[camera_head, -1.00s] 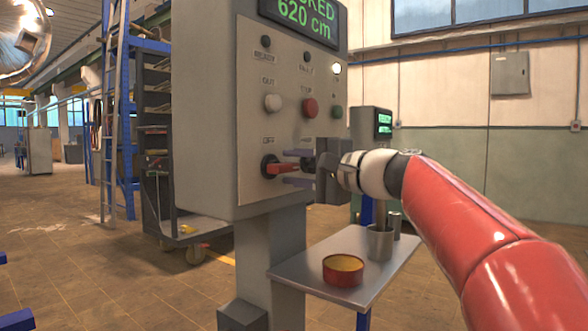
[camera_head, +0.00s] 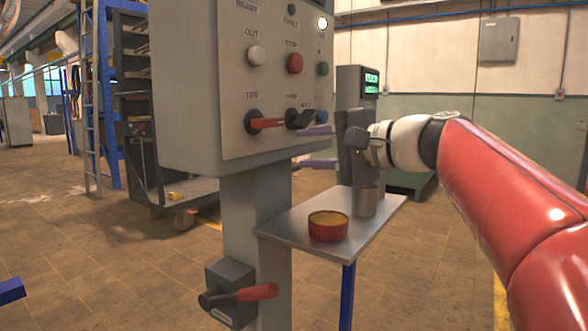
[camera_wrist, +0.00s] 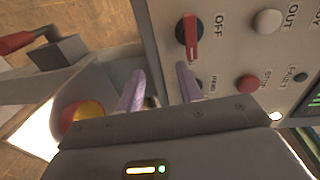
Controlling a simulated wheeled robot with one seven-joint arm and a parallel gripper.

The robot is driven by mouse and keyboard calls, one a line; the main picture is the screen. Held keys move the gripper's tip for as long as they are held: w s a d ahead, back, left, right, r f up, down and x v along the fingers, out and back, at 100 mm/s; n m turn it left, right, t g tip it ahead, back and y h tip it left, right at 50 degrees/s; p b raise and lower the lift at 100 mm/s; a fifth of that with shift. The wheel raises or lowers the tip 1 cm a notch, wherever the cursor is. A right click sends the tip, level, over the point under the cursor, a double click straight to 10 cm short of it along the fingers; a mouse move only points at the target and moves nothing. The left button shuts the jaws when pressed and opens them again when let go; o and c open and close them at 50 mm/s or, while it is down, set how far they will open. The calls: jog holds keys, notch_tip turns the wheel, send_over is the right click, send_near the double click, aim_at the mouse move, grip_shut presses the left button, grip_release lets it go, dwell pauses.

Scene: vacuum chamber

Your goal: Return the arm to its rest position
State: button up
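My gripper (camera_head: 318,147) is at the end of my red and white arm, right of the control panel (camera_head: 200,140). Its two purple fingers are spread and empty, and they also show in the wrist view (camera_wrist: 160,88). The red-handled rotary switch (camera_head: 268,123) on the panel lies to the left of the fingers, with visible space between. In the wrist view the same red switch (camera_wrist: 191,38) is beyond the fingertips, beside the word OFF. My arm reaches in from the right edge.
Below the gripper is a metal shelf (camera_head: 290,228) with a red tin (camera_head: 328,226) and a grey cup (camera_head: 364,201). A red-handled lever (camera_head: 258,292) juts from a box on the panel's post. A cart (camera_head: 140,160) stands behind at left.

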jog(key=s+d+f+n+g+h, duration=0.1)
jog(key=s+d+f+n+h, duration=0.1)
jog(key=s+f+h, duration=0.2)
jog(key=s+d+f+n+g+h, duration=0.2)
jog(key=s+f, duration=0.9)
jog(key=f, duration=0.9)
jog(key=s+d+f+n+g+h, duration=0.2)
jog(key=s+f+h, duration=0.4)
jog(key=f, duration=0.6)
jog(key=shift+s+d+n+h, duration=0.4)
jog(key=shift+s+d+n, duration=0.4)
jog(key=shift+s+d, duration=0.35)
jog(key=shift+w+d, duration=0.1)
jog(key=shift+c, duration=0.5)
